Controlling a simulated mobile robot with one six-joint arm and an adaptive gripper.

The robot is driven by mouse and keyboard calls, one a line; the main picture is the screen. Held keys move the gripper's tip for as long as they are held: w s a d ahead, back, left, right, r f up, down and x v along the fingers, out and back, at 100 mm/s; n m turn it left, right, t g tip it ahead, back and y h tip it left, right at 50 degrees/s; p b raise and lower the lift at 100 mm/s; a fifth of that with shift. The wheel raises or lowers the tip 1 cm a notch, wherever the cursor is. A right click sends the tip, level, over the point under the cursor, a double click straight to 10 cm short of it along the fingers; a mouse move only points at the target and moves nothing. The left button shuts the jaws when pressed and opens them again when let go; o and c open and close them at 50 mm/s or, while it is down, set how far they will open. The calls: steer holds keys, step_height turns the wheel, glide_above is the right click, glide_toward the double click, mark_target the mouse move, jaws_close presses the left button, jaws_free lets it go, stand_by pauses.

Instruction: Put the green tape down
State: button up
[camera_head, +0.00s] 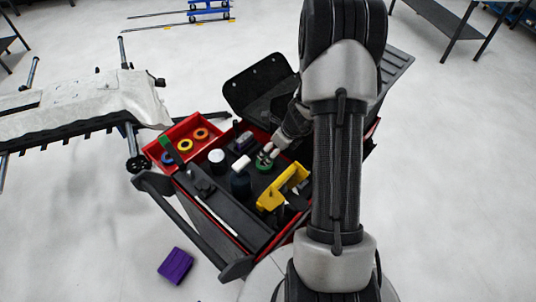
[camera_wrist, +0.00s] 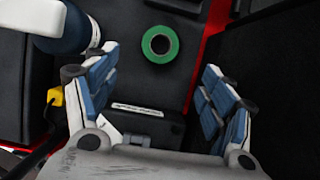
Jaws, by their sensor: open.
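The green tape (camera_wrist: 160,44) is a round roll lying flat on a dark surface in the wrist view, apart from the fingers. In the head view the green tape (camera_head: 263,165) sits inside the cart's open top, partly covered by my fingers. My gripper (camera_wrist: 160,85) is open, its blue-padded fingers spread wide to the left and right with nothing between the tips. In the head view my gripper (camera_head: 268,152) is over the cart, close to the tape; my arm hides part of the cart's right side.
The cart holds a red tray (camera_head: 187,138) with several tape rolls, a white-topped container (camera_head: 217,156), a dark cylinder (camera_head: 240,184) and a yellow tool (camera_head: 283,187). A purple box (camera_head: 175,265) lies on the floor. A covered bumper-like part (camera_head: 85,105) stands left.

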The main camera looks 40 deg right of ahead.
steer(key=s+a+r+n+y, duration=0.1)
steer(key=s+a+r+n, duration=0.1)
steer(key=a+r+n, duration=1.6)
steer(key=s+a+r+n, duration=0.2)
steer(key=s+r+n, duration=0.1)
steer(key=s+n, duration=0.2)
steer(key=s+a+r+n+h, duration=0.1)
steer(key=s+r+n, duration=0.3)
steer(key=s, duration=0.4)
steer(key=s+a+r+n+h, duration=0.1)
steer(key=s+a+r+n, duration=0.2)
steer(key=s+n, duration=0.3)
steer(key=shift+s+r, duration=0.65)
steer(key=shift+r, duration=0.1)
steer(key=shift+c, duration=0.2)
